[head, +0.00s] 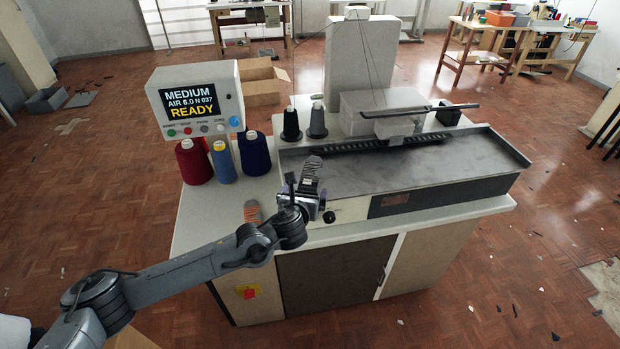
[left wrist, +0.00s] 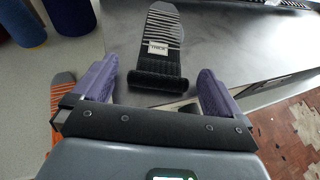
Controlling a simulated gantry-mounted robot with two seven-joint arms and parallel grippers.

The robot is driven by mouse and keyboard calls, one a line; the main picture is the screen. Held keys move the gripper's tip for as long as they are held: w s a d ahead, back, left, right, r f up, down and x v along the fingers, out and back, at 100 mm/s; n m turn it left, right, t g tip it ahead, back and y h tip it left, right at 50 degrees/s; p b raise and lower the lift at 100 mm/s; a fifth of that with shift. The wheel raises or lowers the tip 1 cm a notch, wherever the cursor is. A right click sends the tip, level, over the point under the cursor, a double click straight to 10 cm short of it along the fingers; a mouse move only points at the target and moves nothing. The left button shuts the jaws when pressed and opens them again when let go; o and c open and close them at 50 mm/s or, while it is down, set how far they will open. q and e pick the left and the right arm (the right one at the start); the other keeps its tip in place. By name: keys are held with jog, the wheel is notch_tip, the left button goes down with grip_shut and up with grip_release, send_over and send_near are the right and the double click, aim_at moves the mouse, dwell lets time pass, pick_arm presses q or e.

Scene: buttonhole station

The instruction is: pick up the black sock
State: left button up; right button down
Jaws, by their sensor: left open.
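The black sock (head: 312,166) lies at the left end of the grey metal bed, with pale stripes on its foot. In the left wrist view the black sock (left wrist: 160,32) shows a white label and a thick black cuff at its near end. My left gripper (head: 305,193) is above the cuff end. In the left wrist view its purple fingers (left wrist: 158,72) are open, one on each side of the cuff, with nothing held. I cannot tell the height gap. An orange and grey striped sock (head: 252,212) lies on the white top to the left, also in the wrist view (left wrist: 63,105).
Red (head: 194,162), blue (head: 223,162) and navy (head: 254,154) thread cones stand behind to the left, under a display box (head: 195,98) reading READY. Two dark cones (head: 291,124) stand behind the sock. The metal bed (head: 450,165) is clear to the right.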

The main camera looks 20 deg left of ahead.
pick_arm(q)
jog(key=shift+c, duration=0.3)
jog(key=c, duration=1)
jog(key=shift+r, duration=0.15)
